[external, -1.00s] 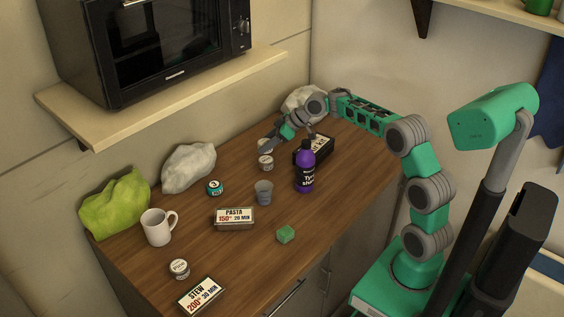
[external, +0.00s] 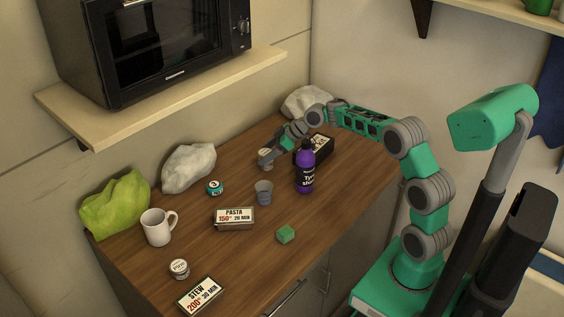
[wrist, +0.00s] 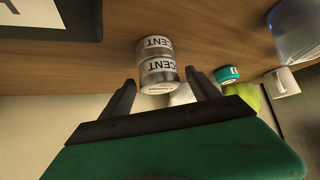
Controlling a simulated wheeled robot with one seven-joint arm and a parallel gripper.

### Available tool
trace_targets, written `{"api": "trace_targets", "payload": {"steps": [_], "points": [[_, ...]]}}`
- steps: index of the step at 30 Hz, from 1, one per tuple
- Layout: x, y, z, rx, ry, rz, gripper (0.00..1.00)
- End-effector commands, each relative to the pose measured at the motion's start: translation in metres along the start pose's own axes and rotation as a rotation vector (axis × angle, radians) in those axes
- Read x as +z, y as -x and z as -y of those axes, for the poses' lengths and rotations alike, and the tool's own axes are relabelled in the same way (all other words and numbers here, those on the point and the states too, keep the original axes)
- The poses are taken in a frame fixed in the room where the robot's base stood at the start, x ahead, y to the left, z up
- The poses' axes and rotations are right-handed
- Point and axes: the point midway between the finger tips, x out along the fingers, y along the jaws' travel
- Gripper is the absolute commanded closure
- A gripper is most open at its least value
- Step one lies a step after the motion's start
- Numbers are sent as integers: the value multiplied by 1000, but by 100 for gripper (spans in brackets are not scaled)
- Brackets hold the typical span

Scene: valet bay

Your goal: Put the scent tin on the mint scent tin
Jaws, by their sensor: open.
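Two pale grey tins labelled "SCENT" are stacked one on the other in the wrist view. The tin closer to my gripper (wrist: 158,84) shows its silver lid, and the other tin (wrist: 154,48) is against the wooden counter. I cannot read which one is mint. My gripper (wrist: 163,92) is open, with one finger on each side of the closer tin and gaps beside it. In the external view my gripper (external: 267,158) partly hides the tins. A teal-banded tin (external: 215,187) and a white-lidded tin (external: 179,268) stand apart on the counter.
Bare counter lies at right.

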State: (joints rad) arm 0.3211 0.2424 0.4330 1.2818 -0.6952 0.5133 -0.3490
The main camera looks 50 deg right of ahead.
Motion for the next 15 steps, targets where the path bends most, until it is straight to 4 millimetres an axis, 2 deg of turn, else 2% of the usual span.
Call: {"api": "trace_targets", "payload": {"steps": [5,7,15], "points": [[-4,7,-1,2,0,-1,29],[-4,18,-1,4,0,-3,29],[-3,87,-2,5,0,-2,29]]}}
